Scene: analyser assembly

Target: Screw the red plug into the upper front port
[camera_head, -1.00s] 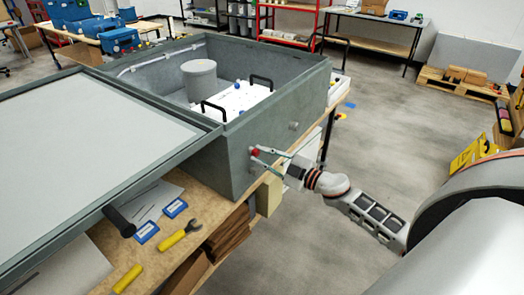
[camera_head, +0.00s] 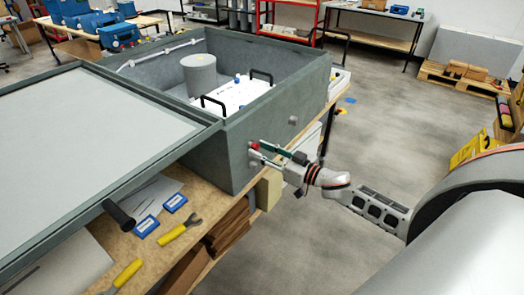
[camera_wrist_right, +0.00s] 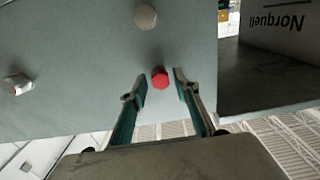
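The red plug (camera_head: 255,146) is a small hexagonal head at the front face of the grey analyser housing (camera_head: 225,165). In the right wrist view the plug (camera_wrist_right: 160,78) shows against the grey wall, between and just beyond my right fingertips. My right gripper (camera_head: 256,152) is close to the wall; in the wrist view its two green-and-grey fingers (camera_wrist_right: 160,86) stand open, with a small gap on each side of the plug. How deep the plug sits in its port is hidden. A grey hex plug (camera_wrist_right: 145,17) is nearby. My left gripper is not in view.
Another grey hex plug (camera_wrist_right: 17,84) sits on the same wall. The open housing holds a grey cylinder (camera_head: 199,75) and a white unit with black handles. A yellow-handled wrench (camera_head: 180,230) and blue-and-white boxes lie on the wooden bench.

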